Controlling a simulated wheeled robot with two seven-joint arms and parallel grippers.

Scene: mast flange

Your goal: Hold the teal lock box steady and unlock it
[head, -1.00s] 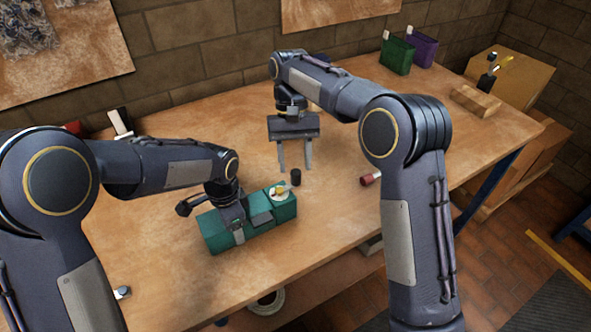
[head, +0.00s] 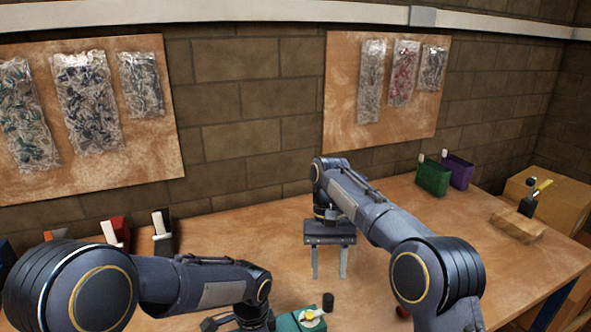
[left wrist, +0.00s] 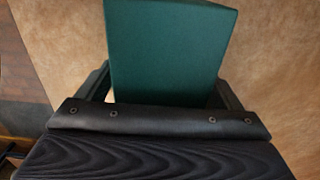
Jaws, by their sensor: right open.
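The teal lock box (head: 287,322) shows only its far end at the bottom edge of the head view; the rest is cut off or hidden by my left wrist. A white round face with a small yellowish part (head: 312,315) sits on its top. In the left wrist view the box (left wrist: 170,45) stands between the fingers of my left gripper (left wrist: 165,78), which appear to touch its two sides. My right gripper (head: 329,277) is open and empty, pointing down over the table beyond the box. A small black cylinder (head: 327,302) is beside the box.
A dark red piece (head: 402,311) lies partly hidden by my right arm. Green (head: 433,178) and purple (head: 458,171) bins stand at the back right, near a wooden block (head: 517,225) and a cardboard box (head: 560,205). More bins line the back left.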

